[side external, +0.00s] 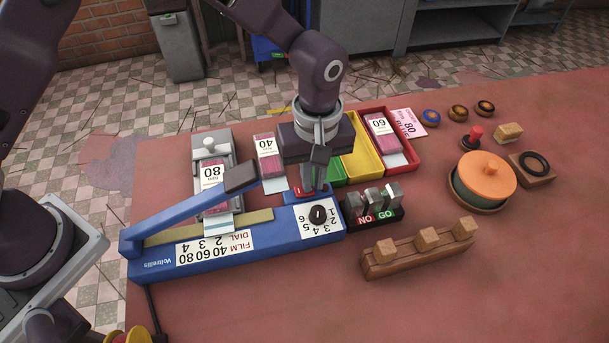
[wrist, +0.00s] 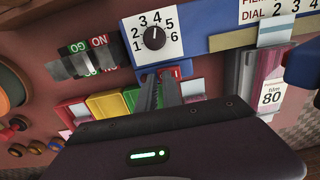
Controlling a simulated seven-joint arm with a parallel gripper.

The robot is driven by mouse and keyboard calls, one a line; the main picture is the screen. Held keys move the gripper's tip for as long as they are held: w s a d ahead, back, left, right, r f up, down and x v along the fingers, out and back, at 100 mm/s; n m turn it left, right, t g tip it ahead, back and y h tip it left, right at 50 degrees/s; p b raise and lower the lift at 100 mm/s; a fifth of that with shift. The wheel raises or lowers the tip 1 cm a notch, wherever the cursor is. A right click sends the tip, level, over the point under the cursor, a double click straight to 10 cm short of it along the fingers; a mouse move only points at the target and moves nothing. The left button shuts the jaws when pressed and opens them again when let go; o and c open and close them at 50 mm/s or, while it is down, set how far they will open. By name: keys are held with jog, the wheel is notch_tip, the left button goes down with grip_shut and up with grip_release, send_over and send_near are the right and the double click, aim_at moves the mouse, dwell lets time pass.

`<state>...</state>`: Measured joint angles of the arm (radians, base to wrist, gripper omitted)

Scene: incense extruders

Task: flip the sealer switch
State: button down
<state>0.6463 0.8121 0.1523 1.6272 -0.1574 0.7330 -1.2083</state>
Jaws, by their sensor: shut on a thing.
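The blue sealer (side external: 268,241) lies along the table's near left, with its lever arm (side external: 185,212) raised at a slant. A black dial knob (side external: 317,214) on a numbered white plate sits at its right end; the knob also shows in the wrist view (wrist: 154,38). The red sealer switch (side external: 299,192) is behind the dial, and part of it shows in the wrist view (wrist: 178,72). My gripper (side external: 315,187) points down at the switch, its fingers closed on it. The fingertips (wrist: 159,78) hide much of the switch in the wrist view.
An NO/GO block (side external: 377,217) stands close right of the sealer. Green, yellow (side external: 360,160) and red trays (side external: 407,166) lie behind my gripper. A pink film pack marked 40 (side external: 265,147) is nearby. A wooden rack (side external: 380,262) stands in front; the right front table is clear.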

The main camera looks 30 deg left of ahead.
jog(key=shift+s+f, duration=0.25)
jog(key=shift+f, duration=0.35)
jog(key=shift+s+a, duration=0.5)
jog(key=shift+a, duration=0.1)
notch_tip(320, 180, up, 15)
jog(key=w+d, duration=0.1)
jog(key=shift+w, duration=0.25)
jog(key=shift+d+r, duration=0.1)
jog(key=s+a+r+m+t+h, duration=0.1)
jog(key=s+a+r+m, duration=0.1)
jog(key=s+a+r, duration=0.4)
jog(key=s+a+r+m+t+h, duration=0.1)
jog(key=a+r+m+t, duration=0.1)
jog(key=a+r, duration=0.45)
jog(key=s+a+f+m+t+y, duration=0.1)
jog(key=s+a+f+m, duration=0.1)
jog(key=s+a, duration=0.3)
jog(key=s+a+f+m+t, duration=0.1)
jog(key=s+a+m, duration=0.2)
jog(key=s, duration=0.5)
jog(key=shift+s+a+f+t+y, duration=0.25)
jog(key=shift+a+f+t+y, duration=0.15)
jog(key=shift+a, duration=0.5)
